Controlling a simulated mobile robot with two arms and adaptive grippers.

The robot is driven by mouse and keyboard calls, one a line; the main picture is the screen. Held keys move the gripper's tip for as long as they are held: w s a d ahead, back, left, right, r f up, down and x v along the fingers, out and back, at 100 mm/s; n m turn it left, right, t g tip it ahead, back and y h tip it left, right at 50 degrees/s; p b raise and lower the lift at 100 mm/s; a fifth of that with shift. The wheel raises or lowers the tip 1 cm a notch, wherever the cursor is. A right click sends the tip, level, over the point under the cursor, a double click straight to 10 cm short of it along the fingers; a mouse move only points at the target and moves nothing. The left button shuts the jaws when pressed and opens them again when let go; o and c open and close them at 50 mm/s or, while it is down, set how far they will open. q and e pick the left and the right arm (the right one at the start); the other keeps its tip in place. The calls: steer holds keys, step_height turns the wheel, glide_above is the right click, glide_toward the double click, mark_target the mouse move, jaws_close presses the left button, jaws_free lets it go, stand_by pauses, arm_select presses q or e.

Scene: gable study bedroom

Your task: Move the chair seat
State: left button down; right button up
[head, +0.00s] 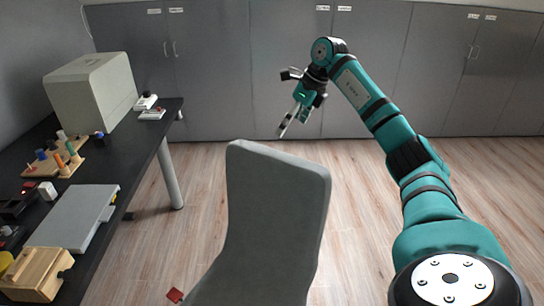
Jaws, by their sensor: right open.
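A grey chair (275,205) stands in the lower middle of the head view. Its tall backrest is upright, and the lower part runs out of the bottom edge. The seat itself cannot be told clearly from the backrest. My right gripper (294,121) is above and beyond the top of the backrest, with its fingers pointing down and to the left. It is open and empty, and appears apart from the chair. My left gripper is not in view.
A black desk (140,150) runs along the left, with a beige box (92,90), a pegboard toy (55,160), a grey flat case (75,215) and a wooden box (38,272) on it. Grey cabinets (215,70) line the back. Wooden floor is clear around the chair, except a small red item (175,295).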

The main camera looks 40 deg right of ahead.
mark_target(276, 152)
steer(key=p+x, duration=0.1)
steer(key=x, duration=1.2)
steer(key=shift+w+a+f, duration=0.1)
steer(key=shift+f, duration=0.1)
steer(key=shift+c, duration=0.3)
steer(key=c, duration=1.6)
steer(key=shift+o, duration=0.2)
